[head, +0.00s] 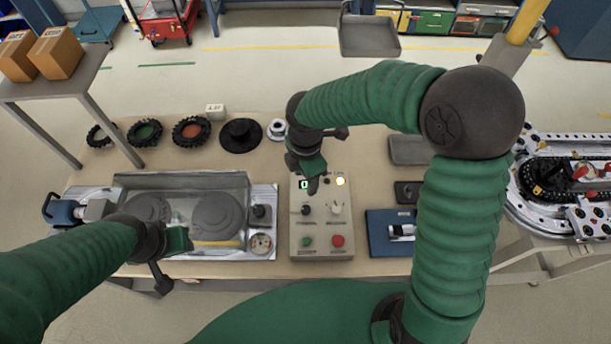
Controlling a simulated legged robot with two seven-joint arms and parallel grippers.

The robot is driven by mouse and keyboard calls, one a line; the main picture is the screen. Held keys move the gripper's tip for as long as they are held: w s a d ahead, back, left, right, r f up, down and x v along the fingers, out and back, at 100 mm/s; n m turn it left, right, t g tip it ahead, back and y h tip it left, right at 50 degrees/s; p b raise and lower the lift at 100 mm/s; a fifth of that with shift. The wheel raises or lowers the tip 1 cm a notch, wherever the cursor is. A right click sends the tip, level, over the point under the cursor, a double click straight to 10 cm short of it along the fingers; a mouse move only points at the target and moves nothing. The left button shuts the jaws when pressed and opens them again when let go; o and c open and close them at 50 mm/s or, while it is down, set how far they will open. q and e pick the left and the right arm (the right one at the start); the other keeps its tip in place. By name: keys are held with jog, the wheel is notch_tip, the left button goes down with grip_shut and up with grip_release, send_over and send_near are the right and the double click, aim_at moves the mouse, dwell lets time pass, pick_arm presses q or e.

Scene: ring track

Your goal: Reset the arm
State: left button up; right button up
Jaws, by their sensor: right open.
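My right arm (418,115) is green and ribbed and arches over the table. Its gripper (313,178) is open and empty, in front of the upper part of the grey control box (320,272). Whether it touches the box cannot be told. My left arm (60,280) comes in from the lower left. Its gripper (176,243) is in front of the clear-covered machine (200,182) with two grey discs. Its jaw opening cannot be made out. The box has a lit green display, a glowing yellow lamp (341,181), knobs, a green button and a red button (337,241).
Several black rings and discs (191,131) stand along the table's back. A blue plate (385,245) lies right of the box. An oval track (535,190) is at the far right. Cartons (55,52) sit on a side stand at the upper left.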

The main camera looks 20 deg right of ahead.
dwell(0.3)
jog(key=s+d+f+m+t+b, duration=0.1)
jog(key=s+m, duration=0.4)
jog(key=m, duration=0.5)
jog(key=s+d+f+m+t+b, duration=0.1)
jog(key=s+d+f+m+b, duration=0.2)
jog(key=m, duration=0.7)
jog(key=s+d+b, duration=0.1)
jog(key=s+d, duration=0.1)
jog(key=d, duration=0.1)
jog(key=shift+f+t+b, duration=0.25)
jog(key=shift+t+b, duration=0.05)
jog(key=shift+b, duration=0.1)
jog(key=shift+w, duration=0.25)
jog(key=shift+s, duration=0.15)
